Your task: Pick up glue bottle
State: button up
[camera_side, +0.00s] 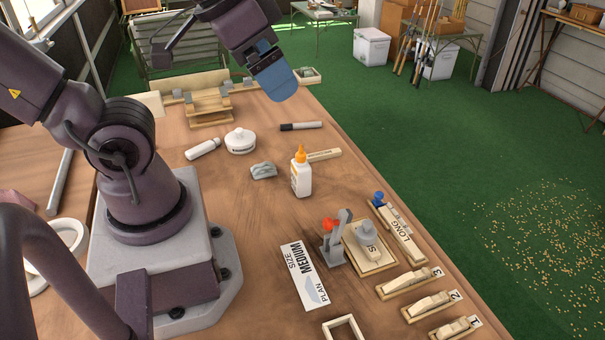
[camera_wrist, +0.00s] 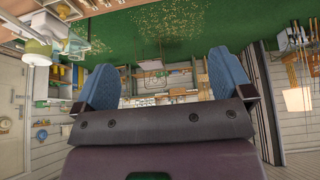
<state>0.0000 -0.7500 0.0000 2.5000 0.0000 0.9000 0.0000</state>
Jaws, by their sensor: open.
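The glue bottle (camera_side: 301,180) is white with an orange nozzle cap and stands upright near the middle of the workbench in the side view. My gripper (camera_side: 278,85) is raised over the far part of the bench, well above and beyond the bottle and apart from it. Its blue fingers are seen nearly edge-on there. In the wrist view my gripper (camera_wrist: 165,80) shows two blue fingers spread wide with nothing between them. I cannot make out the glue bottle in the wrist view.
Around the bottle are a grey object (camera_side: 263,171), a wooden strip (camera_side: 323,155), a white lidded pot (camera_side: 240,141), a lying white bottle (camera_side: 203,148) and a black marker (camera_side: 300,126). Nearer are a red-handled clamp (camera_side: 336,242), a printed card (camera_side: 304,277) and labelled wooden pieces (camera_side: 409,283).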

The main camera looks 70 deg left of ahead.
jog(key=shift+c, duration=0.8)
jog(key=shift+d, duration=0.1)
